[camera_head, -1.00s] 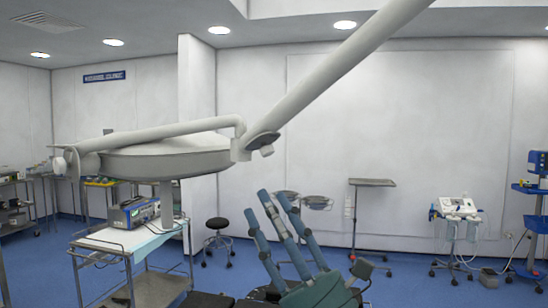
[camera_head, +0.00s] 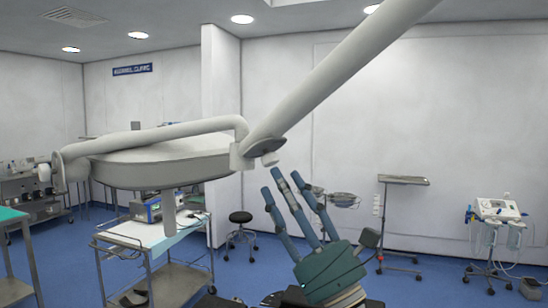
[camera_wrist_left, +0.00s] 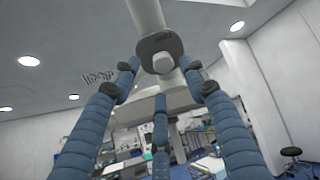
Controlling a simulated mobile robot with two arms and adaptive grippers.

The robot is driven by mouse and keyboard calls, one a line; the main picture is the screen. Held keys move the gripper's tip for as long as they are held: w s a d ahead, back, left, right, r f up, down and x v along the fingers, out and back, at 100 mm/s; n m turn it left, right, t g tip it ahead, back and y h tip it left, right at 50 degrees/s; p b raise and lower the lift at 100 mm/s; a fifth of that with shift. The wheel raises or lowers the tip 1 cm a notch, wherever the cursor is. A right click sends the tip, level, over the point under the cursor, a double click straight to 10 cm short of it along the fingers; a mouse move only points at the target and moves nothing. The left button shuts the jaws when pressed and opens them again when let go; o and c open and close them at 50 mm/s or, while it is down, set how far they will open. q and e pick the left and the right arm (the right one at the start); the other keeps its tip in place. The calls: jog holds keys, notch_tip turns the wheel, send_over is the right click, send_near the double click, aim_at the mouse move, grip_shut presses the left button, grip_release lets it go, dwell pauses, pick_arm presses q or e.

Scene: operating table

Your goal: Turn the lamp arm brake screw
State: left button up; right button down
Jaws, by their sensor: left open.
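The white surgical lamp (camera_head: 160,165) hangs from a thick slanted arm (camera_head: 340,75). The brake screw (camera_head: 270,159) is a small pale knob under the dark-edged arm joint. In the left wrist view the screw (camera_wrist_left: 163,63) is a rounded knob below the grey disc of the joint, near the upper middle. My left gripper (camera_head: 281,181), with three blue segmented fingers, points up just below the screw, open and empty. In the left wrist view its fingers (camera_wrist_left: 160,78) are spread around the line to the knob; contact cannot be told. My right gripper is out of view.
A metal trolley (camera_head: 180,285) with a monitor device (camera_head: 147,210) stands below the lamp. A black stool (camera_head: 241,217), a tray stand (camera_head: 403,180) and a white medical cart (camera_head: 494,210) stand farther back. The lamp head fills the space left of my fingers.

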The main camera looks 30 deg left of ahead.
aim_at(271, 165)
pick_arm(q)
jog(key=p+x, duration=0.1)
jog(key=x, duration=0.2)
jog(key=shift+w+r, duration=0.1)
jog(key=shift+w, duration=0.1)
jog(key=shift+p+x, duration=0.3)
jog(key=shift+x, duration=0.55)
jog(key=shift+w, duration=0.1)
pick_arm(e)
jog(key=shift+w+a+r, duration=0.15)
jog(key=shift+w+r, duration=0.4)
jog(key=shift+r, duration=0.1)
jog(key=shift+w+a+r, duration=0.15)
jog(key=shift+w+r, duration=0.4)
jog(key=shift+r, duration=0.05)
pick_arm(q)
jog(key=c, duration=0.9)
grip_shut()
jog(key=shift+f, duration=0.2)
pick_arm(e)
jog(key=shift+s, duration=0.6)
